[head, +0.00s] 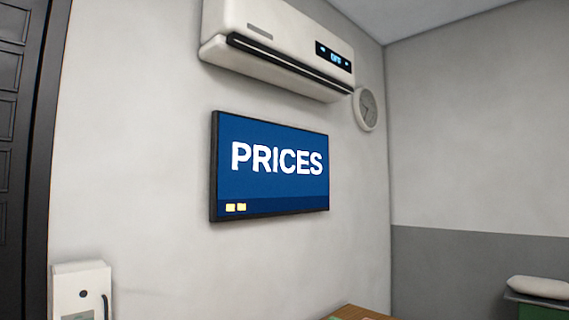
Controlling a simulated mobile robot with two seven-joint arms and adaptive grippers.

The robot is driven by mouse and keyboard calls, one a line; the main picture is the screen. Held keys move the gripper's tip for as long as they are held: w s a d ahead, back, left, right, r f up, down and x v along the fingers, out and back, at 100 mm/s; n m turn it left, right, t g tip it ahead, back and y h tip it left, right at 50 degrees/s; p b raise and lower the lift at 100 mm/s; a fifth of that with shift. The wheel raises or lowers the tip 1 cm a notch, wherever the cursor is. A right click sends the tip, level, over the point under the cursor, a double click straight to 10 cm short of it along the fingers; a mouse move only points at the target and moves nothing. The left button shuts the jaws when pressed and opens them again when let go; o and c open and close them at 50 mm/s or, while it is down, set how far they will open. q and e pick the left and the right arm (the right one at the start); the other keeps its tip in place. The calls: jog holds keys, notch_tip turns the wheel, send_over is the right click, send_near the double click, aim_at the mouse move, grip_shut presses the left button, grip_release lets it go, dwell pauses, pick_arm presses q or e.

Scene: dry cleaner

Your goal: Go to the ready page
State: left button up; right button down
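A wall screen (270,190) with a black frame hangs on the light grey wall near the middle of the head view. It shows a blue page with the word "PRICES" in large white letters. Two small yellow blocks (236,208) sit in a darker band at the page's lower left. No page marked ready shows. Neither of my grippers is in view.
An air conditioner (280,45) with a lit display hangs above the screen, and a round clock (366,109) right of it. A white box (82,290) is at lower left by a dark panelled door (12,130). A wooden top (358,313) and a pale cushion (540,287) show below.

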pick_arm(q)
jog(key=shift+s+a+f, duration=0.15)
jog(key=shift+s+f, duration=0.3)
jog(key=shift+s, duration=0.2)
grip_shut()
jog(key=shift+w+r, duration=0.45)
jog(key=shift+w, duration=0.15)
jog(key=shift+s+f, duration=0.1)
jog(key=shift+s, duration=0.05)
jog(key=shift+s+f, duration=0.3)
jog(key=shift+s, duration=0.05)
